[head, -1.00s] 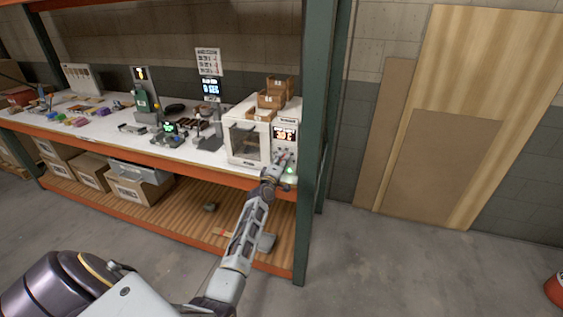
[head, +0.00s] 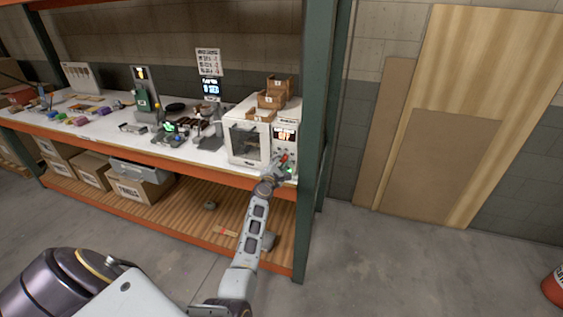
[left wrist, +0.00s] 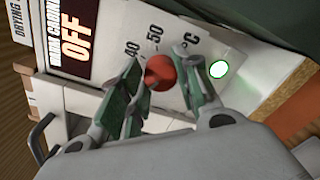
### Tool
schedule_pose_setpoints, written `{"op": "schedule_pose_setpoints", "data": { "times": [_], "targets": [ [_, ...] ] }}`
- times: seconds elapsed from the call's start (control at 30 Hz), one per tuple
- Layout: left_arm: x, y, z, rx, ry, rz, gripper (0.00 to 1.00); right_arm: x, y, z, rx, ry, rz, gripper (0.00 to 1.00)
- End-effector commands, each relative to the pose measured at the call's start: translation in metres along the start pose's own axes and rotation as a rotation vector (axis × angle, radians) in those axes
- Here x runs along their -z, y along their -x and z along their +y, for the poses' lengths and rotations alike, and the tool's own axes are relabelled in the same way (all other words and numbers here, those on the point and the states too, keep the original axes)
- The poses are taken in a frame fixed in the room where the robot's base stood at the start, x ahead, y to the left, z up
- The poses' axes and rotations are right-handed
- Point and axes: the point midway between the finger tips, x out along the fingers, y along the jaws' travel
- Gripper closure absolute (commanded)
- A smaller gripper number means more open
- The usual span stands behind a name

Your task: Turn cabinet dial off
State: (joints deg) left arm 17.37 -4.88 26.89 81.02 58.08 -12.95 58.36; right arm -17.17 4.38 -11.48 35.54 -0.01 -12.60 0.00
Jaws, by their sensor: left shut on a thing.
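The white drying cabinet (head: 232,141) stands at the right end of the workbench. Its display (head: 285,134) reads OFF, large and clear in the left wrist view (left wrist: 76,34). The red dial (left wrist: 160,72) sits on the front panel, near the printed marks 40, 50 and °C. It shows as a small red spot in the head view (head: 284,158). My left gripper (left wrist: 165,75) is shut on the dial, its green-padded fingers on either side. The fingers hide part of the panel. My right gripper is not in view.
A lit green light (left wrist: 218,69) is on the panel beside the dial. Small brown bins (head: 270,100) sit on top of the cabinet. A green rack post (head: 315,130) stands close to its right. Cardboard boxes (head: 140,190) stand on the lower shelf.

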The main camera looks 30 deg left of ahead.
Motion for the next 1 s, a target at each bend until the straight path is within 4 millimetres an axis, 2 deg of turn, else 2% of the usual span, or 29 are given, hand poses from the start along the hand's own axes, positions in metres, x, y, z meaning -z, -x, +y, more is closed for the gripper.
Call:
{"op": "schedule_pose_setpoints", "data": {
  "times": [0.3, 0.77, 0.8, 0.93, 1.0],
  "targets": [
    [0.0003, 0.0001, -0.0003, 0.001, 0.125, 0.001, 0.92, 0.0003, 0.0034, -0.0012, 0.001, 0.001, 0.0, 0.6],
    [0.0006, 0.0001, -0.0005, 0.001, 0.14, 0.001, 0.92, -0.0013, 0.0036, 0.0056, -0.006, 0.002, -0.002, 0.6],
    [0.0006, 0.0001, -0.0005, 0.001, 0.14, 0.001, 0.63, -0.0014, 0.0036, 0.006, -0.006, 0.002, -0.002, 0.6],
    [0.0005, 0.0001, -0.0004, 0.001, 0.139, 0.001, 0.46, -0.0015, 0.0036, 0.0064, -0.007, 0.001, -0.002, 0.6],
    [0.0004, 0.0001, -0.0003, 0.001, 0.139, 0.001, 0.46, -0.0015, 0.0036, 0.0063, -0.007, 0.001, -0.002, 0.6]
  ]
}}
